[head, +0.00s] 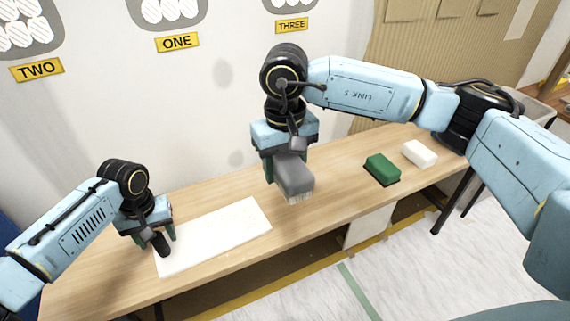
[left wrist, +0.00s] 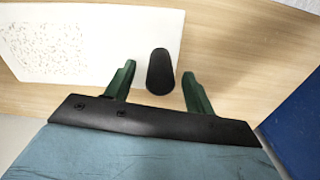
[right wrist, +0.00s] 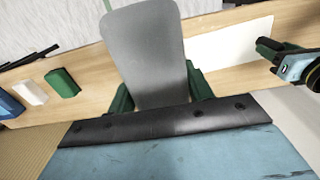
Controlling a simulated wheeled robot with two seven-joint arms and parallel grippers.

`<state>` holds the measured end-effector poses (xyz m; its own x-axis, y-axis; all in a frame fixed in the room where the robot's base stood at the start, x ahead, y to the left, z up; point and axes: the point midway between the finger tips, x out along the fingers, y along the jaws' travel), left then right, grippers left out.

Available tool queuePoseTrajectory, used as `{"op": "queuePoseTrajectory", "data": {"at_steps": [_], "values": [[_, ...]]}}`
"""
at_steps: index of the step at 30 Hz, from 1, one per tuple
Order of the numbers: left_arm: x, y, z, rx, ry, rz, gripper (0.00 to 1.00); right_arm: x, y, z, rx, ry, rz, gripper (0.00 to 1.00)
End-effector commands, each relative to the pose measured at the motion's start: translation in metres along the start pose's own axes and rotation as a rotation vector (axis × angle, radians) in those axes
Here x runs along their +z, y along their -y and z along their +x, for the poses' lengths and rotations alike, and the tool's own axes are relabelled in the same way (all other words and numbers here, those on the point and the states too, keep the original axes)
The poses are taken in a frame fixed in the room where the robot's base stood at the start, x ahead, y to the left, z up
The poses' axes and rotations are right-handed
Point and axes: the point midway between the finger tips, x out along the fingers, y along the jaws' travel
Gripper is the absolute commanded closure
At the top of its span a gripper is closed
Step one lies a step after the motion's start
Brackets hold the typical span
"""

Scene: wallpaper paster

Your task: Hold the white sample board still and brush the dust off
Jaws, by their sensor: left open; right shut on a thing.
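The white sample board (head: 222,236) lies flat on the table. In the left wrist view, brownish specks cover a patch of the board (left wrist: 110,40). A black knob (head: 160,244) stands at the board's left end; it also shows in the left wrist view (left wrist: 160,72). My left gripper (head: 153,236) is open, its green fingers on either side of the knob, with gaps visible. My right gripper (head: 283,165) is shut on a grey brush (head: 295,175) with pale bristles. It holds the brush above the table, right of the board; the brush partly hides its fingers.
A green block (head: 381,168) with a dark base and a white block (head: 419,153) sit at the table's right. The wooden table (head: 335,185) is clear between board and green block. A wall stands behind.

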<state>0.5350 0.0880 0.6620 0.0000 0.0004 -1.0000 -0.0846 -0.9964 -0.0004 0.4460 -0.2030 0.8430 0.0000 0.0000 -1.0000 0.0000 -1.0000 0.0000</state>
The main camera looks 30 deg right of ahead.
Motion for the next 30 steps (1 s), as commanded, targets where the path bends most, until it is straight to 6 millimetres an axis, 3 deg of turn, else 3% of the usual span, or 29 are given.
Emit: {"op": "queuePoseTrajectory", "data": {"at_steps": [30], "values": [[0.0, 0.0, 0.018, 0.0, 0.0, 0.0, 0.46, 0.0, 0.0, 0.005, 0.0, -0.001, 0.0, 0.67]]}}
